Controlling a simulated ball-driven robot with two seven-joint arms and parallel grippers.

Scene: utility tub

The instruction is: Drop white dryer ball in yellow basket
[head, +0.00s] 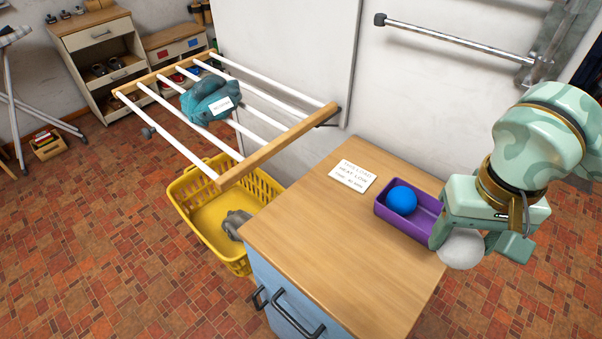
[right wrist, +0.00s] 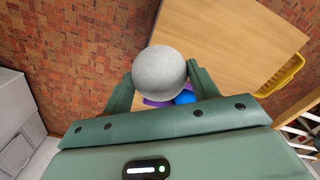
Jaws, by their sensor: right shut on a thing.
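The white dryer ball (head: 461,249) is held between the fingers of my right gripper (head: 478,243), at the right front corner of the wooden cabinet top. In the right wrist view the ball (right wrist: 159,73) looks light grey and sits between the two green fingers (right wrist: 160,88). The yellow basket (head: 186,196) stands on the floor left of the cabinet, partly under the drying rack. A grey cloth (head: 236,224) lies in it. The basket's edge also shows in the right wrist view (right wrist: 288,74). My left gripper is not in view.
A purple tray (head: 420,222) with a blue ball (head: 402,200) sits on the cabinet top (head: 330,245), beside my right gripper. A note card (head: 353,177) lies near the wall. The white-barred rack (head: 240,160) holds a teal cloth (head: 205,103) and overhangs the basket's far part.

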